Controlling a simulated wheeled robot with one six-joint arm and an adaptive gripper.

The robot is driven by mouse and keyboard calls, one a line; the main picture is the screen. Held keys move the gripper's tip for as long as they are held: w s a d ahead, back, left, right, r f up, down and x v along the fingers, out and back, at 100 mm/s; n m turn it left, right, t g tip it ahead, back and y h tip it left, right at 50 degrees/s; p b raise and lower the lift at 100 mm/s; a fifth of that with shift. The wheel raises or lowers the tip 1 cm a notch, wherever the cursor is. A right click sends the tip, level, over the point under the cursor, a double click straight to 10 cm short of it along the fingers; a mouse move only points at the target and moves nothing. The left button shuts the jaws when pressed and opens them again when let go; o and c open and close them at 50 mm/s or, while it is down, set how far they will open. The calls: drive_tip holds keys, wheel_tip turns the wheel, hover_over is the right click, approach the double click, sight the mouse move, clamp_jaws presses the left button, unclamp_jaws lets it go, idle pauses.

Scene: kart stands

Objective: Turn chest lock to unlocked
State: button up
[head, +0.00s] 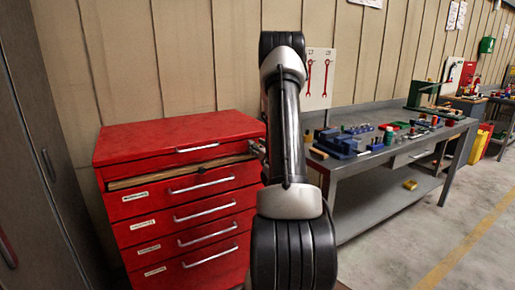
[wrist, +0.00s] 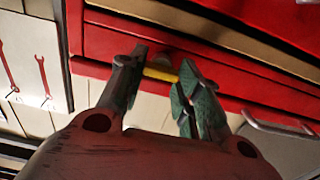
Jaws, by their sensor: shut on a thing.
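The red tool chest (head: 128,150) stands left of centre in the head view, with several labelled drawers and chrome handles. Its red front also fills the upper part of the wrist view (wrist: 240,55). In the wrist view, my gripper (wrist: 164,64) reaches the chest front and is shut on the chest lock (wrist: 160,70), a small yellowish piece between the fingertips. The fingers hide part of it, so I cannot tell which way the lock is turned. In the head view my arm hides the lock and most of the gripper.
A grey workbench (head: 350,185) with a blue vise (head: 335,143) and several tools stands right of the chest. A panel with red wrenches (head: 318,80) hangs behind my arm. A dark cabinet (head: 40,140) stands at the left.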

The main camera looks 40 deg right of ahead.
drive_tip(key=shift+d+f+m, duration=0.1)
drive_tip(key=shift+f+m, duration=0.05)
drive_tip(key=shift+m, duration=4.3)
drive_tip(key=shift+d+f+m, duration=0.1)
drive_tip(key=shift+m, duration=4.35)
drive_tip(key=o, duration=1)
drive_tip(key=shift+s, duration=0.15)
